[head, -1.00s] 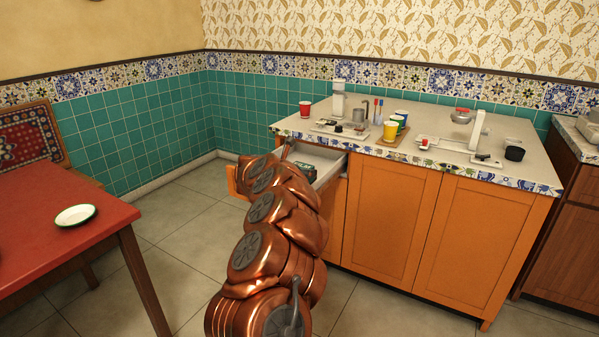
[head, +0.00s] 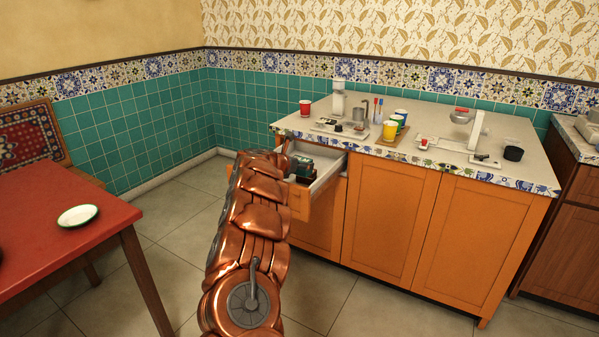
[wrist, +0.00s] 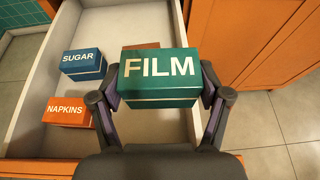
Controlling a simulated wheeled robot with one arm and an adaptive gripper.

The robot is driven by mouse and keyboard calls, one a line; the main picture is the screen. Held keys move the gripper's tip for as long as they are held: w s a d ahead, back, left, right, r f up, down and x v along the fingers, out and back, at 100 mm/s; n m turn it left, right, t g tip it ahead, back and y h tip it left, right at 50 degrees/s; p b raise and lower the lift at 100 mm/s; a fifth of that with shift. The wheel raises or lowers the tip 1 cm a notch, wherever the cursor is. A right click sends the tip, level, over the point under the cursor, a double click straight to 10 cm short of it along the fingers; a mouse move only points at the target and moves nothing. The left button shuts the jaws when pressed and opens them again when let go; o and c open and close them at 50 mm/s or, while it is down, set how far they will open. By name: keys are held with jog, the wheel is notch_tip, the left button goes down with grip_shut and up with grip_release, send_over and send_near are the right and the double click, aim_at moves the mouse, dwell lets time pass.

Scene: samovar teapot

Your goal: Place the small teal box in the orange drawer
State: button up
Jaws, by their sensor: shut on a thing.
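The small teal box (wrist: 160,68), labelled FILM, is between the two fingers of my gripper (wrist: 160,90) in the wrist view. The gripper is shut on its sides. The box looks nearer the camera than the drawer's contents and overlaps the drawer's right wall in the picture. Its exact height is hard to tell. The orange drawer (head: 299,203) is pulled open below the counter's left end. Its pale inside shows in the wrist view (wrist: 105,30). In the head view, the teal box (head: 301,164) shows at the open drawer, with my arm hiding part of the drawer.
A blue SUGAR box (wrist: 84,64) and an orange NAPKINS box (wrist: 67,112) lie in the drawer on the left. A brown item (wrist: 141,46) is mostly hidden behind the teal box. Cups and utensils crowd the counter (head: 440,158) above. A red table (head: 60,215) stands at left.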

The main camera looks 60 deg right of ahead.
aim_at(299, 173)
jog(key=shift+d, duration=0.1)
jog(key=shift+w+d+f, duration=0.1)
jog(key=shift+w+f, duration=0.05)
jog(key=shift+w, duration=0.05)
notch_tip(299, 173, down, 3)
jog(key=shift+f+b, duration=0.2)
jog(key=shift+b, duration=0.15)
jog(key=shift+f+b, duration=0.3)
jog(key=shift+f+b, duration=0.3)
jog(key=o, duration=1.1)
